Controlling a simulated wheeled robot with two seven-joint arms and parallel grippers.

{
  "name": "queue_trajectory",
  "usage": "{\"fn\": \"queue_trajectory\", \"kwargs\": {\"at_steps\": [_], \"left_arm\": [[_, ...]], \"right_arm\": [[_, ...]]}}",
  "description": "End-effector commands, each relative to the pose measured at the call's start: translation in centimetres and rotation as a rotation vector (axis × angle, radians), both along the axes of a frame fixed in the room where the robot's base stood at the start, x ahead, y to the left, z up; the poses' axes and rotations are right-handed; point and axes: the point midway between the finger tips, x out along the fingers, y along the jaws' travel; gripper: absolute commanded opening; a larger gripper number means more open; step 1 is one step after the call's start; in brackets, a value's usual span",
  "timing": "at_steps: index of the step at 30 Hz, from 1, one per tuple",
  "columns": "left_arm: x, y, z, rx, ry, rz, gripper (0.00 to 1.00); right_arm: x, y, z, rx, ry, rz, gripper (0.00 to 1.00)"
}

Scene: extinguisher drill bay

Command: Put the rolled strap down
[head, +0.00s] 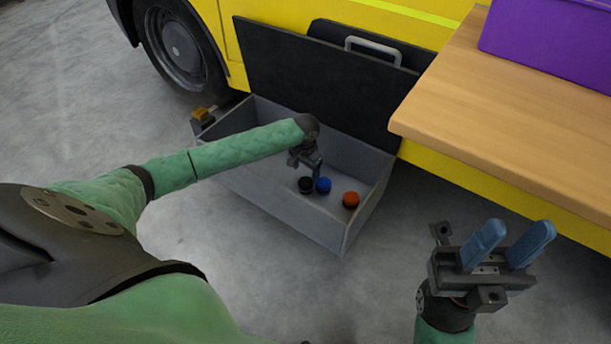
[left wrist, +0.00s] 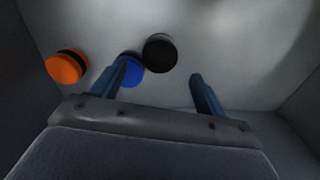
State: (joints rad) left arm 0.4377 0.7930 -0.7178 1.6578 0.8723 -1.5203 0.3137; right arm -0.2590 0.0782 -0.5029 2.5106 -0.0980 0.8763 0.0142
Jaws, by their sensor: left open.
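Three short round rolls, which look like rolled straps, lie on the floor of an open grey box (head: 265,205). One is black (head: 306,185) (left wrist: 160,53), one blue (head: 323,185) (left wrist: 132,76), and one orange with a dark band (head: 351,200) (left wrist: 68,66). I cannot tell which one the task means. My left gripper (head: 312,170) reaches down into the box, open and empty, just above the black and blue rolls. In the left wrist view its fingers (left wrist: 157,82) stand apart; one partly covers the blue roll. My right gripper (head: 514,244) is open and empty, outside the box.
The box's dark lid (head: 315,85) stands raised behind it, against a yellow vehicle (head: 410,20) with a black wheel (head: 180,50). A wooden tabletop (head: 510,110) with a purple bin (head: 560,40) juts in at the right. Concrete floor in front is clear.

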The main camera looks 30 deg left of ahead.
Motion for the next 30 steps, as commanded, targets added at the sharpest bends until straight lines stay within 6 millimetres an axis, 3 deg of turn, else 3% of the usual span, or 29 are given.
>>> {"fn": "queue_trajectory", "kwargs": {"at_steps": [3, 9, 30], "left_arm": [[0.0, 0.0, 2.4, 0.001, 0.000, 0.000, 0.74], [0.0, 0.0, 4.4, 0.000, -0.001, 0.000, 0.74], [0.0, 0.0, 4.9, 0.000, 0.000, 0.000, 0.74]], "right_arm": [[-0.1, -0.2, 1.3, 0.021, -0.009, 0.003, 0.36], [-0.2, -0.5, 1.9, 0.035, -0.016, 0.010, 0.36], [-0.2, -0.4, 1.8, 0.032, -0.013, 0.013, 0.36]]}}
